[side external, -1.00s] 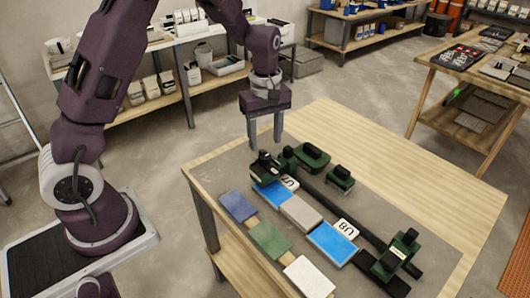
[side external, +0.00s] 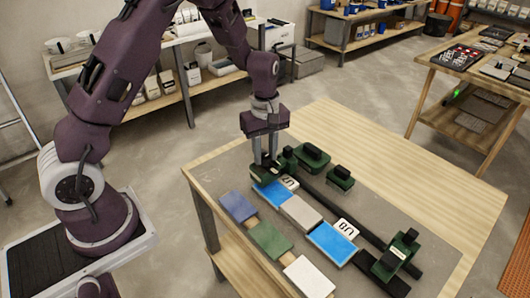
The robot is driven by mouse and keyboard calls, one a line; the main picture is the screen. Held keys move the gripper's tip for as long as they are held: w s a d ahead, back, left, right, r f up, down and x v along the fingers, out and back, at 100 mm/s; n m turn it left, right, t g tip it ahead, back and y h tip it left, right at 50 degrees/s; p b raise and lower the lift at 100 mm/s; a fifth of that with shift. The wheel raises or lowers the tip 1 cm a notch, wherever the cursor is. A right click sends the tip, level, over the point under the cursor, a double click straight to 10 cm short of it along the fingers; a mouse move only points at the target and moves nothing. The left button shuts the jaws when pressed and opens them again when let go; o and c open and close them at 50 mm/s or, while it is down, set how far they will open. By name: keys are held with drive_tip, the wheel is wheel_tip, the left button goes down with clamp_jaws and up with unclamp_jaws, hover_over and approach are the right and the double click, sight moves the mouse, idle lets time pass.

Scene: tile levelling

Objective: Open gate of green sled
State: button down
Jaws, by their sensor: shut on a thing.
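A dark green sled (side external: 268,175) sits at the far left end of a long black rail (side external: 340,211). A black part stands on this sled, where my fingertips hide most of it. My gripper (side external: 266,160) points straight down, shut on that black part. The gate's own shape and position are too small and covered to make out. Another green piece (side external: 404,246) with a black knob and a white label stands at the rail's near right end.
Blue and grey tiles (side external: 332,243) lie along the rail with white labels beside them. Blue, green and white tiles (side external: 268,240) form a row at the table's near left edge. Two green blocks with black handles (side external: 313,156) stand behind the rail. The wooden table (side external: 420,170) is bare at the back right.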

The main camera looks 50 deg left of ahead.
drive_tip(key=m, duration=0.4)
drive_tip(key=shift+m, duration=0.4)
drive_tip(key=m, duration=0.4)
drive_tip(key=shift+a+m, duration=0.1)
drive_tip(key=shift+m, duration=0.2)
drive_tip(key=m, duration=0.4)
drive_tip(key=shift+m, duration=2.3)
drive_tip(key=c, duration=1.1)
unclamp_jaws()
